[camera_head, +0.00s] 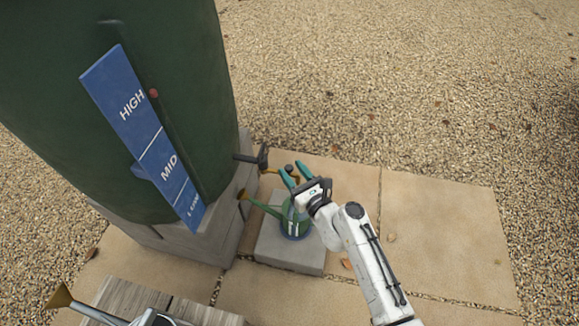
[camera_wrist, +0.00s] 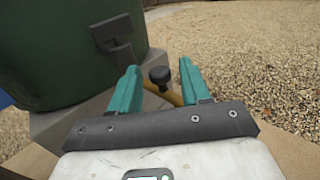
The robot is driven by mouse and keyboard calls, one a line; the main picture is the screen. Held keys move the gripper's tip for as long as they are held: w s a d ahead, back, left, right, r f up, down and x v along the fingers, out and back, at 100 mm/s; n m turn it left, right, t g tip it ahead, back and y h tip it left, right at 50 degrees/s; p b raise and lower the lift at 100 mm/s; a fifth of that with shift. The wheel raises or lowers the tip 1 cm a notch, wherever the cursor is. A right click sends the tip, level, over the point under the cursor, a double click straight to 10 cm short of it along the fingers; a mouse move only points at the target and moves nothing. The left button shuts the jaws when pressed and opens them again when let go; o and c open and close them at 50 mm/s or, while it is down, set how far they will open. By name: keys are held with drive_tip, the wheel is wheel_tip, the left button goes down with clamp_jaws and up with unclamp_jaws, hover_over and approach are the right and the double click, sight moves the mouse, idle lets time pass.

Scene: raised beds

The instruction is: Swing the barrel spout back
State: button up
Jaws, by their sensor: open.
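The barrel (camera_head: 190,120) is dark green, with a black fitting (camera_head: 258,158) low on its right side. A yellow-brown spout (camera_head: 275,171) with a dark round knob (camera_head: 289,168) shows beside that fitting. My gripper (camera_head: 292,167) is open, its teal fingers near the knob and spout. In the wrist view the spout (camera_wrist: 172,97) and the black knob (camera_wrist: 159,76) lie between the two fingers of my gripper (camera_wrist: 158,67). I cannot tell whether a finger touches them. Part of the spout is hidden behind my gripper.
A green watering can (camera_head: 292,224) stands on a concrete block (camera_head: 290,254) below my gripper. A blue level board (camera_head: 140,125) is on the barrel. At the lower left is a wooden surface (camera_head: 120,295) with another can's spout (camera_head: 95,312). Paving at right is clear.

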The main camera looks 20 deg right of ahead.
drive_tip(key=shift+w+a, duration=0.2)
drive_tip(key=shift+w, duration=1)
drive_tip(key=shift+c, duration=0.3)
clamp_jaws()
